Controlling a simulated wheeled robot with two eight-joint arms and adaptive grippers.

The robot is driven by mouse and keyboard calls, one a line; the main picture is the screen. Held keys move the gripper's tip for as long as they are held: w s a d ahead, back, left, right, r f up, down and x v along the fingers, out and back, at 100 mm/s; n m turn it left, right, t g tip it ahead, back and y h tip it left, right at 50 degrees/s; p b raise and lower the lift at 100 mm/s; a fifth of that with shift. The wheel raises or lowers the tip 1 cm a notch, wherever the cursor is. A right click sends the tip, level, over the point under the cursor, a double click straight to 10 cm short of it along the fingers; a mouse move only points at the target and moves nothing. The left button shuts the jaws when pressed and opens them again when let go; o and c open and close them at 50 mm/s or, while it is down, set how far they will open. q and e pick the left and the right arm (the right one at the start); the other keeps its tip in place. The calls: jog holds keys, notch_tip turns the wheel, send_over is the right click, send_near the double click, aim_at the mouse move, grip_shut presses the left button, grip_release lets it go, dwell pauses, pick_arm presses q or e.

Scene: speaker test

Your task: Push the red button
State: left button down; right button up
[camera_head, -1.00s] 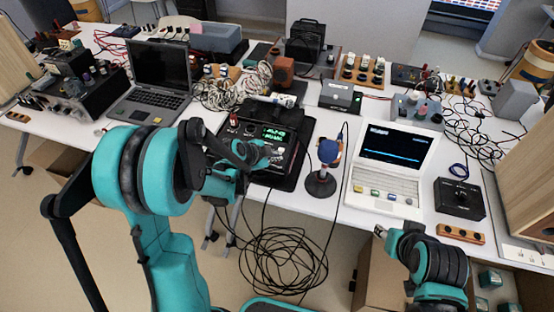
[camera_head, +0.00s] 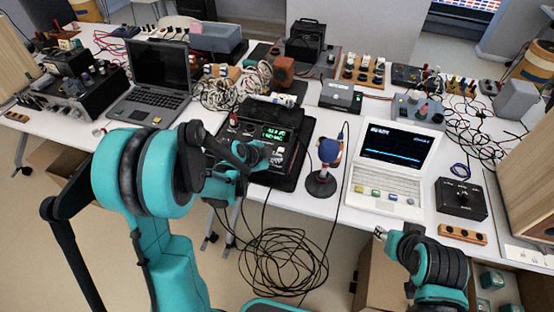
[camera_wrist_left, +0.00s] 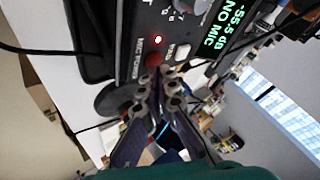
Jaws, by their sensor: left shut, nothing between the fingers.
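The red button (camera_wrist_left: 153,60) is small and round, on the dark panel of a black device (camera_wrist_left: 128,20) with the printed label "MIC POWER". A small red light (camera_wrist_left: 158,40) glows beside it. My left gripper (camera_wrist_left: 163,88) is shut and empty, with its fingertips close to the button in the left wrist view. Whether they touch it I cannot tell. In the head view my left gripper (camera_head: 266,156) is over the front of the black device (camera_head: 290,122), and the button is hidden there. My right gripper (camera_head: 380,232) is low in front of the table, too small to read.
The device's green display (camera_wrist_left: 226,28) reads "-55.5 dB NO MIC". A white button (camera_wrist_left: 182,52) sits next to the red one. A microphone on a stand (camera_head: 328,155) and a white laptop (camera_head: 385,185) are to the right. Black cables (camera_head: 285,260) hang at the table's front.

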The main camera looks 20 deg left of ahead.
pick_arm(q)
jog(key=shift+f, duration=0.2)
jog(key=shift+r, duration=0.1)
jog(key=shift+r+p, duration=0.35)
jog(key=shift+r, duration=0.3)
notch_tip(320, 180, up, 6)
jog(key=p, duration=0.4)
jog(key=shift+p, duration=0.3)
